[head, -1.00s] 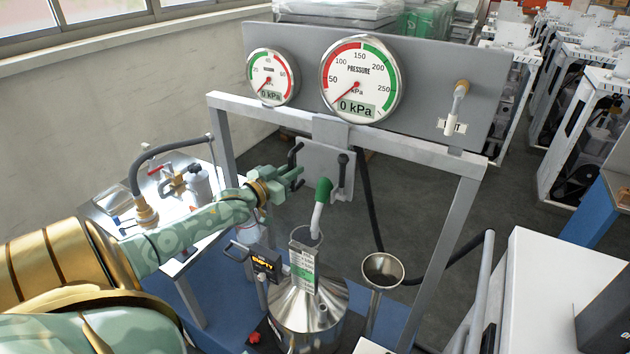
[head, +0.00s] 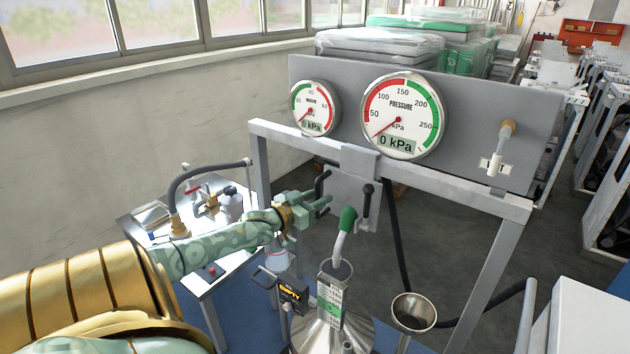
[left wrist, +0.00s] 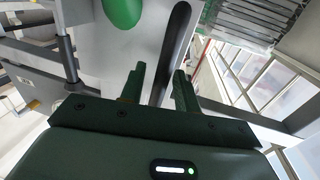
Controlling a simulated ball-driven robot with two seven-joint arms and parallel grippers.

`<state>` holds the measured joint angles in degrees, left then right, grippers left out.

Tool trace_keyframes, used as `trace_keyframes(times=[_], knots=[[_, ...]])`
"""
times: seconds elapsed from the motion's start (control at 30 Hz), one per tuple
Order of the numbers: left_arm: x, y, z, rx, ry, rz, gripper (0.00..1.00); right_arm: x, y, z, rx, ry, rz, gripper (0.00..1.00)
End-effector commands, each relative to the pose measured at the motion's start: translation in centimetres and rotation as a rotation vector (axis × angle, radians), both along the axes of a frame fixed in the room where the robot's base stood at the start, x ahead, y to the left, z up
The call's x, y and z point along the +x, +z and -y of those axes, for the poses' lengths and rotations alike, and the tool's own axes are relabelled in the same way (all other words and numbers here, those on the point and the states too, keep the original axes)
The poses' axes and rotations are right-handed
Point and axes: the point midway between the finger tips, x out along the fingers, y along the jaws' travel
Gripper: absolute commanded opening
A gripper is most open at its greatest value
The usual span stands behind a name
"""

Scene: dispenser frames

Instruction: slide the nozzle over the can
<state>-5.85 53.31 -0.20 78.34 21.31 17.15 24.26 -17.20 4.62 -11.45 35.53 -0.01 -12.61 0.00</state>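The nozzle (head: 346,219) has a green grip and a pale spout pointing down. It is in front of a grey plate on the frame. The steel can (head: 308,335) stands below, with a labelled neck (head: 331,296). The spout's lower end overlaps the neck's mouth in the picture; I cannot tell if it is inside. My left gripper (head: 328,204) is left of the nozzle, apart from it, near a black handle (head: 321,183). In the left wrist view its fingers (left wrist: 158,78) are apart, with nothing gripped. A green shape (left wrist: 122,10) there looks like the nozzle grip. My right gripper is not in view.
A metal funnel (head: 414,311) stands right of the can. The grey frame (head: 440,178) carries two gauges at 0 kPa. A side table (head: 205,270) stands left; a black hose hangs behind the frame.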

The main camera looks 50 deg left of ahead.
Motion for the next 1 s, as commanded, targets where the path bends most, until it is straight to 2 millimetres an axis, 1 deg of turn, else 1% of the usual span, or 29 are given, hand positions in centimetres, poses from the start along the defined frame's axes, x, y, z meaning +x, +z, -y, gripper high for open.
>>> trace_keyframes(times=[0.13, 0.27, 0.37, 0.6, 0.7, 0.8, 0.9, 1.0], knots=[[-0.7, -0.1, 0.1, -0.001, -0.001, -0.003, 0.32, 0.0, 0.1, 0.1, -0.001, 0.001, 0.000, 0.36], [-2.6, -0.2, 0.2, 0.000, -0.001, -0.005, 0.32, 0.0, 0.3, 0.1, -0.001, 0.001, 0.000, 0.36], [-4.9, -0.2, 0.2, -0.001, 0.000, -0.007, 0.32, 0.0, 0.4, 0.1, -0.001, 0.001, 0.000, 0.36], [-10.8, -0.2, 0.5, -0.001, 0.000, -0.005, 0.32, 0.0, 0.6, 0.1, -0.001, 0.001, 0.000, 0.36], [-13.0, -0.2, 0.5, -0.002, 0.001, -0.004, 0.32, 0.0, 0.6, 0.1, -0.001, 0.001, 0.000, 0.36], [-14.6, -0.2, 0.6, 0.000, 0.000, -0.003, 0.32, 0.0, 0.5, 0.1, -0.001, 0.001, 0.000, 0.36], [-15.7, -0.1, 0.6, 0.000, 0.000, -0.002, 0.32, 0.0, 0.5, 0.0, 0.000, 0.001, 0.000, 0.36], [-16.2, -0.1, 0.6, 0.000, 0.000, -0.001, 0.32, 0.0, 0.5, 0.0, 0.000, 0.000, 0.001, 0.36]])
